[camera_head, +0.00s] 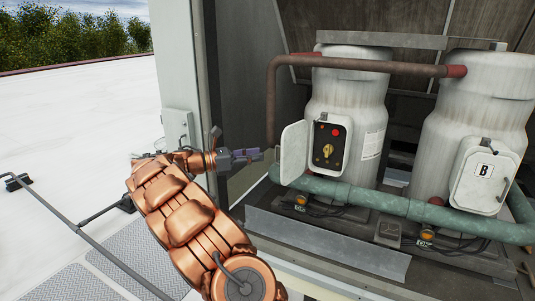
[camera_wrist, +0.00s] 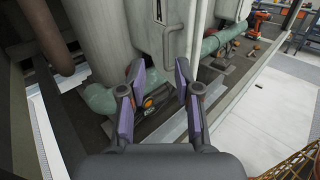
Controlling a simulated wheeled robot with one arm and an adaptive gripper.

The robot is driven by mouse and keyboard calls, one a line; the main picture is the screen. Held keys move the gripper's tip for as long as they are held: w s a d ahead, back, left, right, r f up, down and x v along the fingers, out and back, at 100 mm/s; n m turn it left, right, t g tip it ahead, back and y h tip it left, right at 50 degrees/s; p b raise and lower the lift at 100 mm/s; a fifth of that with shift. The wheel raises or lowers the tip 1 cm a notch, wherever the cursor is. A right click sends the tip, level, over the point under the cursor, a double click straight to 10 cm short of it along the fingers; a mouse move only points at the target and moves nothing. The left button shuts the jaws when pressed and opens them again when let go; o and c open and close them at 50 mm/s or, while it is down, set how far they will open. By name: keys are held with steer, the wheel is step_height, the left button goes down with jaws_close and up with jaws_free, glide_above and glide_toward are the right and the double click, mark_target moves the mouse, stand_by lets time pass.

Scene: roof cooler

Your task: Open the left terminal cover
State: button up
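The left terminal cover (camera_head: 295,153) is a pale panel swung out to the left of its box on the left tank (camera_head: 348,105). The opened box (camera_head: 328,143) shows a dark panel with a red button and a yellow rotary switch. My gripper (camera_head: 257,154) is just left of the cover's outer edge, apparently apart from it. In the wrist view my gripper (camera_wrist: 159,75) has its two purple-padded fingers spread with nothing between them. A pale panel (camera_wrist: 150,40) with a dark marking stands beyond the fingers there, probably the cover.
The right tank (camera_head: 470,110) carries a closed cover marked B (camera_head: 483,172). A green pipe (camera_head: 385,203) runs low in front of the tanks, and a brown pipe (camera_head: 375,66) crosses above. A cabinet post (camera_head: 180,60) stands behind my arm. An orange drill (camera_wrist: 259,22) lies far off.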

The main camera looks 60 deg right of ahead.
steer(key=v, duration=0.5)
steer(key=shift+w+a, duration=0.2)
steer(key=shift+a, duration=0.1)
steer(key=s+a+f+m+t+y, duration=0.3)
steer(key=s+a+m+y, duration=0.2)
steer(key=s+a, duration=0.85)
steer(key=s+a+f+m+t+y, duration=0.2)
steer(key=s+a+f+y, duration=0.1)
steer(key=a, duration=0.7)
steer(key=s+a+f+m+t+y+b, duration=0.1)
steer(key=s+a+f+t+y, duration=0.1)
steer(key=s+a+f, duration=0.3)
steer(key=s+a+f+m+t+y+b, duration=0.1)
steer(key=s+a+f+y, duration=0.3)
steer(key=s+a, duration=0.4)
steer(key=a+m, duration=0.1)
steer(key=a, duration=0.5)
steer(key=shift+s+a+f+m+t+y, duration=0.2)
steer(key=shift+a+f+m+t+y, duration=0.1)
steer(key=shift+f+t, duration=0.1)
steer(key=shift+d, duration=0.15)
